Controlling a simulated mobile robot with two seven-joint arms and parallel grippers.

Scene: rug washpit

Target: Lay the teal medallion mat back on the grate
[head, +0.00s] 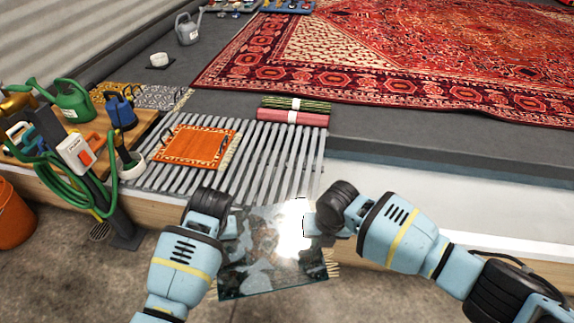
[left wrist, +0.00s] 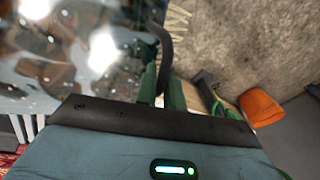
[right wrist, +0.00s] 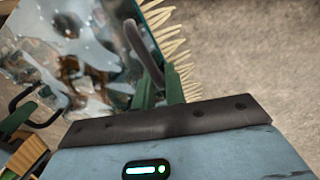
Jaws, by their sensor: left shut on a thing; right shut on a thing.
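The teal medallion mat (head: 262,268) is stretched between my two grippers, in front of the near edge of the grate. It looks wet and shiny, with a bright glare at its upper right and pale fringe at its right side. My left gripper (head: 232,222) is shut on its left side, and the mat shows in the left wrist view (left wrist: 60,60). My right gripper (head: 314,224) is shut on its right side, and the mat also shows in the right wrist view (right wrist: 80,55). The grey slatted grate (head: 265,165) lies beyond the mat.
An orange fringed mat (head: 197,147) lies on the grate's left part. Rolled green and pink mats (head: 293,110) lie at its far right. A green watering can (head: 72,102), a coiled hose (head: 75,190) and an orange bucket (head: 12,215) stand left. The grate's middle and right are bare.

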